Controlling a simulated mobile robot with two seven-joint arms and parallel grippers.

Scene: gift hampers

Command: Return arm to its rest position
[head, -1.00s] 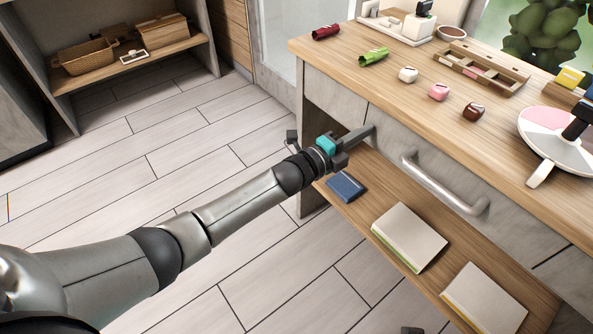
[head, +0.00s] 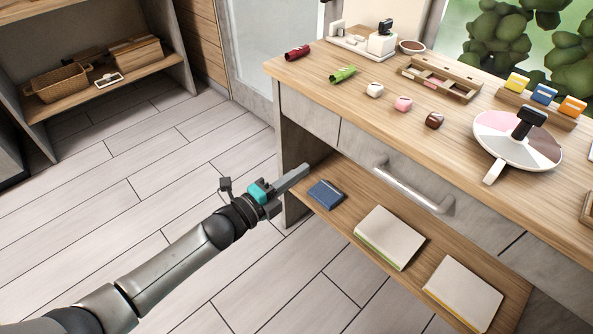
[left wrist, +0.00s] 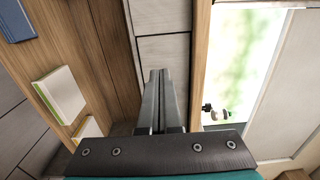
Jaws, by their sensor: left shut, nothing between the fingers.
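My left gripper (head: 293,178) is shut and empty in the head view. It hangs in front of the desk's left end, near the lower shelf and left of the drawer handle (head: 414,188). In the left wrist view its two fingers (left wrist: 160,82) lie together with nothing between them. My left arm reaches in from the lower left, stretched forward. My right gripper does not show.
The wooden desk (head: 463,169) holds small jars, tubes and a round spinner (head: 505,151). Its lower shelf (head: 340,215) carries a blue book (head: 326,194) and two pale books. A shelf with baskets (head: 60,86) stands at the back left. The floor between is clear.

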